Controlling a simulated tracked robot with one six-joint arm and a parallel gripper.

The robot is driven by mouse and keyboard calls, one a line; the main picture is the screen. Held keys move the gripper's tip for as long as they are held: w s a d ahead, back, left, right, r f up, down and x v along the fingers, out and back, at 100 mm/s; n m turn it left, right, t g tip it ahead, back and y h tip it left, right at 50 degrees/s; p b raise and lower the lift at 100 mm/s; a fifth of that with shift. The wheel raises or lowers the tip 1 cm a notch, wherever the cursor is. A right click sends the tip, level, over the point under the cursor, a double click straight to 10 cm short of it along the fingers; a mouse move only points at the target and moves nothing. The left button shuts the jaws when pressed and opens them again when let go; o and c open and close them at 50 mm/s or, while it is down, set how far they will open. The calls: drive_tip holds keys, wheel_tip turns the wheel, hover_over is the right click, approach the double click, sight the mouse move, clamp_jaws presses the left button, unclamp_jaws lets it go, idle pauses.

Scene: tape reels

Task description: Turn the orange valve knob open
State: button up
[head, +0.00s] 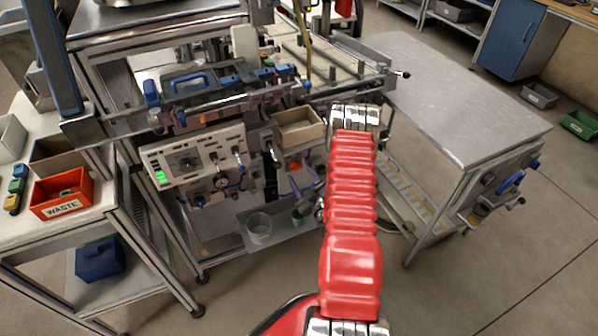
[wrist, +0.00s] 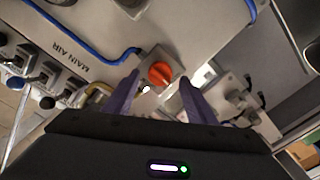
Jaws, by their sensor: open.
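The orange valve knob (wrist: 160,74) sits on a grey square plate on the panel in the wrist view. It lies between the tips of my gripper's purple fingers (wrist: 159,84), as seen from the wrist. The fingers are apart, one on each side, with gaps to the knob. I cannot tell how far the tips are from the panel. In the head view, a small orange spot, likely the knob (head: 295,165), shows just beyond my gripper (head: 300,180). My red arm hides part of the area around it.
Several valve fittings (wrist: 52,85) are at left. A beige bin (head: 298,128) and a control panel (head: 195,158) are near my gripper. A steel table (head: 450,100) stands right; the floor in front is clear.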

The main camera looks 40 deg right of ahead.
drive_tip(key=shift+x, duration=0.85)
